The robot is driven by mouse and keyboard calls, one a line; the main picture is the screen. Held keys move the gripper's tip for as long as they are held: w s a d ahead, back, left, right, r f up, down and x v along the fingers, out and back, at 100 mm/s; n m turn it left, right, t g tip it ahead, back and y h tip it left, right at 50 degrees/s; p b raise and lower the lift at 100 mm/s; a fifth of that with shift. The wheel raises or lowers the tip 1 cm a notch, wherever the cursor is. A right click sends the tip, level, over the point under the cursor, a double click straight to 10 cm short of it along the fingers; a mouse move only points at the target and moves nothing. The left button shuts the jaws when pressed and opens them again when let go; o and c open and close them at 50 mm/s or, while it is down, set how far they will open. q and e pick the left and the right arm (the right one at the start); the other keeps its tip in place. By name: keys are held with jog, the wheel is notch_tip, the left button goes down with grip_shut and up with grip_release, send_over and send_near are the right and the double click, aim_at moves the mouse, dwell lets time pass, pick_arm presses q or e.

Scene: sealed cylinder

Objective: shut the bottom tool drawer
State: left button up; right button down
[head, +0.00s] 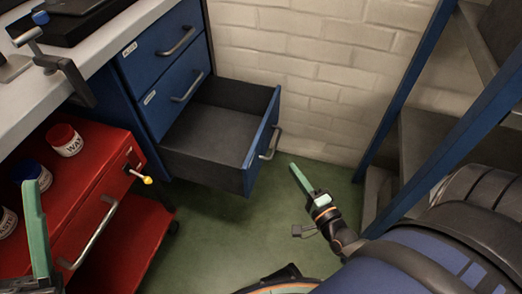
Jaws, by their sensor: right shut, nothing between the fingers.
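The bottom tool drawer (215,125) of the blue cabinet stands pulled far out and looks empty inside. Its blue front (262,140) faces right and carries a grey bar handle (271,143). My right gripper (294,168) is shut and empty, its green fingers pointing up and left. In the picture it is just right of and below the handle, with a gap between them. My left gripper (33,190) shows at the lower left edge as a green finger in front of the red cart; its opening cannot be made out.
Two upper blue drawers (160,42) (175,98) are shut under the grey worktop (110,30). A red cart (105,160) with a yellow-tipped knob and several jars stands at left. Blue shelving (410,120) stands at right. Green floor (205,230) is clear between.

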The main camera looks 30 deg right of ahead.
jog(key=b, duration=0.2)
send_near(260, 138)
jog(key=w+d, duration=0.3)
jog(key=shift+w+a+r, duration=0.2)
jog(key=shift+w+a, duration=0.7)
pick_arm(q)
jog(key=shift+w+d+f+n, duration=0.1)
jog(key=shift+f+n, duration=0.2)
jog(key=shift+f, duration=0.85)
pick_arm(e)
jog(key=shift+w+a, duration=0.4)
jog(key=shift+w, duration=0.05)
